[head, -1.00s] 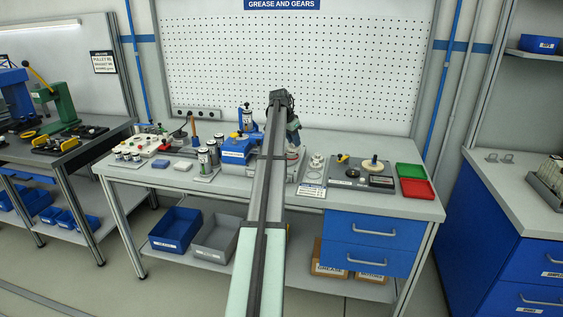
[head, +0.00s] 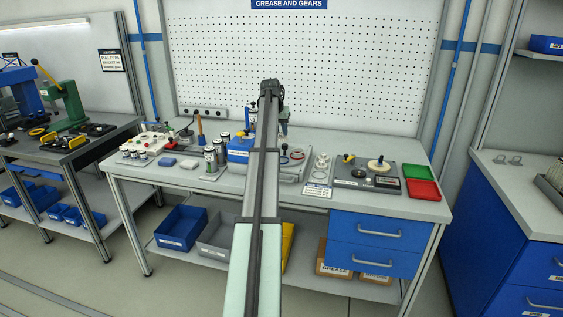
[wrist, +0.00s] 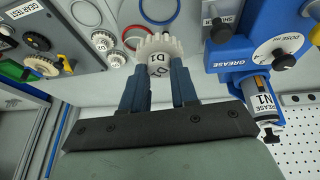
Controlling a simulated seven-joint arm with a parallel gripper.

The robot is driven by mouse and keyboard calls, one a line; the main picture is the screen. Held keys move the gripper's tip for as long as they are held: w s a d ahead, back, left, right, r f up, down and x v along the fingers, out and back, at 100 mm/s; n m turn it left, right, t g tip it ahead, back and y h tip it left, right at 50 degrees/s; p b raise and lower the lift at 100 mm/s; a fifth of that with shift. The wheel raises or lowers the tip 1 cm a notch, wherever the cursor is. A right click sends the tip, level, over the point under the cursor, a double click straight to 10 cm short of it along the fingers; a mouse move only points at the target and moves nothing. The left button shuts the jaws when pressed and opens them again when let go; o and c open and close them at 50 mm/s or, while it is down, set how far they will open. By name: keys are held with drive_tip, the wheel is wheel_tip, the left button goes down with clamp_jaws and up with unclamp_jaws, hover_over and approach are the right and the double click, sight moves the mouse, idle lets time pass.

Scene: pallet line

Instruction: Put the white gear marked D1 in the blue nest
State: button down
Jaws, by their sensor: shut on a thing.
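My gripper (wrist: 158,72) is shut on the white gear (wrist: 160,46); the marking D1 shows on its hub in the wrist view. The gear is held above a light grey plate bearing coloured rings. A blue ring (wrist: 160,21), seemingly the blue nest, lies at the top of the wrist view, beyond the gear and apart from it in the picture. A red ring (wrist: 128,34) is partly hidden behind the gear. In the head view my arm hides part of the plate, and the gear cannot be made out there.
A blue grease dispenser (wrist: 247,45) stands close on the right in the wrist view. A dark gear-test board (wrist: 45,35) is at the left. In the head view, green (head: 413,172) and red (head: 423,190) trays sit at the bench's right end.

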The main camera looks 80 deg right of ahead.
drive_tip(key=shift+f, duration=0.5)
wheel_tip(320, 180, down, 9)
drive_tip(key=shift+f, duration=0.1)
drive_tip(key=c, duration=0.9)
unclamp_jaws()
drive_tip(key=shift+o, duration=0.2)
drive_tip(key=s+v, duration=0.1)
drive_tip(key=v, duration=1.1)
drive_tip(key=shift+w, duration=0.45)
